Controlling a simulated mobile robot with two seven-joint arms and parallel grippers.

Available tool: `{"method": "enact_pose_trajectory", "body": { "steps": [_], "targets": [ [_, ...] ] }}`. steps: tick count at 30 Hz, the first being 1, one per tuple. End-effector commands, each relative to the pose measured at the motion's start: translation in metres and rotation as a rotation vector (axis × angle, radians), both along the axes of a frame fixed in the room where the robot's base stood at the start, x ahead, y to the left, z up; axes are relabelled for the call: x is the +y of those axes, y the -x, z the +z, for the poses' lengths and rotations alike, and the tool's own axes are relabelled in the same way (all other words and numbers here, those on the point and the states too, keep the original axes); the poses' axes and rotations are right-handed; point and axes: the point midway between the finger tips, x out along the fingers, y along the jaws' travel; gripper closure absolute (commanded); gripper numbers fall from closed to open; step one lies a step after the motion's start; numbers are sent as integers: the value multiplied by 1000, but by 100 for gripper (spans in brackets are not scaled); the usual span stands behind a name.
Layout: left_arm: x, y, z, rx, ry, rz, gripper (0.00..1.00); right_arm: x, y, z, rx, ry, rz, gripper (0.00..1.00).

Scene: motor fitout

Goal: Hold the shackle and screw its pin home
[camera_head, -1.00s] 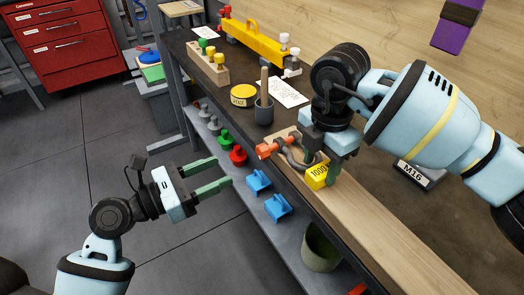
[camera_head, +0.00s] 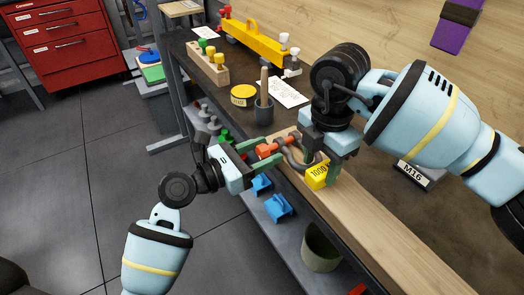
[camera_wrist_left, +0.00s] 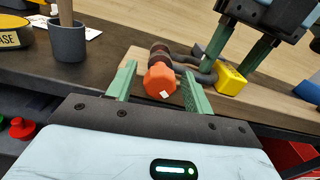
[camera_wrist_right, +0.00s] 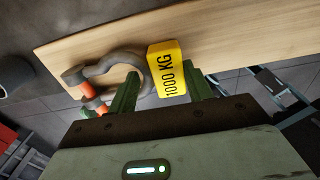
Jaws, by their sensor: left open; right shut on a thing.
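The grey shackle (camera_head: 292,152) lies at the wooden board near the bench's front edge, with a yellow "1000 KG" tag (camera_wrist_right: 166,68). Its bow shows in the right wrist view (camera_wrist_right: 118,60). My right gripper (camera_head: 320,164) is shut on the shackle at the bow end, by the tag; the exact contact is partly hidden. The pin's orange head (camera_wrist_left: 160,82) points out towards the front edge. My left gripper (camera_head: 274,150) is open, with one finger on each side of the orange head. Gaps show beside the head in the left wrist view. The pin's thread is hidden.
A dark cup (camera_head: 263,110) with a wooden handle and a yellow tin (camera_head: 243,94) stand behind the left gripper. Blue parts (camera_head: 277,208) lie on the lower shelf. An M16 block (camera_head: 417,173) is right. The board's front stretch is clear.

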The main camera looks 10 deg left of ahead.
Motion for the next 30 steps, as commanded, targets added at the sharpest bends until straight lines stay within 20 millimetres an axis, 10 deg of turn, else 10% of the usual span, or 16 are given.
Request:
{"method": "enact_pose_trajectory", "body": {
  "steps": [6,17,30],
  "targets": [
    [0,0,0,-1,-1,0,48,0,0,0,1,0,1,77],
    [0,0,0,-1,-1,0,93,0,0,0,1,0,1,77],
    [0,0,0,-76,-79,0,93,0,0,0,1,1,0,77]
  ]
}}
